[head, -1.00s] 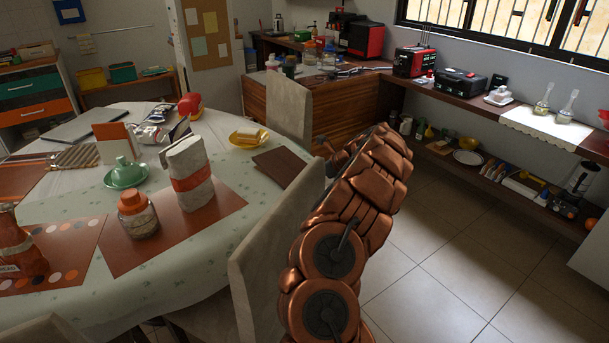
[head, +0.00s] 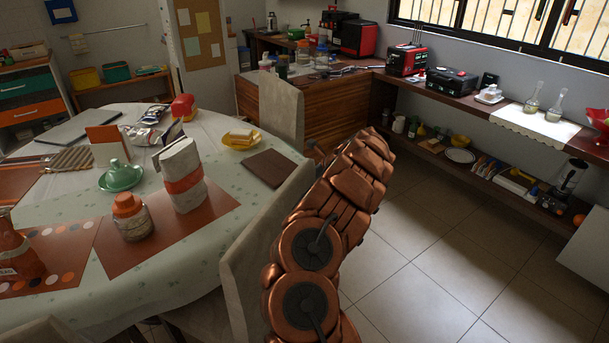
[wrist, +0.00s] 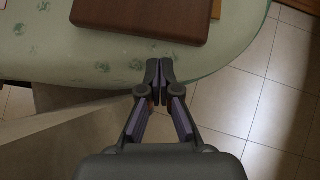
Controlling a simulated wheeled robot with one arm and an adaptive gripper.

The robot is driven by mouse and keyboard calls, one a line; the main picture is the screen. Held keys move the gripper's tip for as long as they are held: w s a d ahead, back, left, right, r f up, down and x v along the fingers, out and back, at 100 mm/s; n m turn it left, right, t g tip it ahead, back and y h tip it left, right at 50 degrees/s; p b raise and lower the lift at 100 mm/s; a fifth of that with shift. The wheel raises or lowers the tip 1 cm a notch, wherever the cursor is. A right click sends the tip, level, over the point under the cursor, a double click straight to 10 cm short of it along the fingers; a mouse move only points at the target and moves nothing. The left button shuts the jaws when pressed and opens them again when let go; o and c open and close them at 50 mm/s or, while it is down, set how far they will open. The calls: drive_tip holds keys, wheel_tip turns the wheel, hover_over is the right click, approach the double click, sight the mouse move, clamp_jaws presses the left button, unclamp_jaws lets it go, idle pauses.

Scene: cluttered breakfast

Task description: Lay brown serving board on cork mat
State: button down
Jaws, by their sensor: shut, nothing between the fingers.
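The brown serving board (head: 271,168) lies flat on the tablecloth near the table's right edge. In the wrist view it also shows (wrist: 145,18) at the top, partly cut off by the frame. My gripper (wrist: 160,71) is shut and empty, its fingertips over the table's edge, just short of the board's near side and apart from it in the picture. In the head view my copper arm hides the gripper. I cannot make out the cork mat for sure; a tan strip (wrist: 216,8) shows beside the board in the wrist view.
A yellow dish (head: 241,141) sits just behind the board. A wrapped bag (head: 183,180) and an orange-lidded jar (head: 132,217) stand on a brown placemat (head: 165,236). Chairs (head: 245,235) (head: 281,108) stand close to the table edge. Tiled floor at right is clear.

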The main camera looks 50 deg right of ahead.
drive_tip(key=v, duration=1.1)
drive_tip(key=shift+s+d+b, duration=0.25)
drive_tip(key=shift+s+b, duration=0.05)
drive_tip(key=shift+s, duration=0.25)
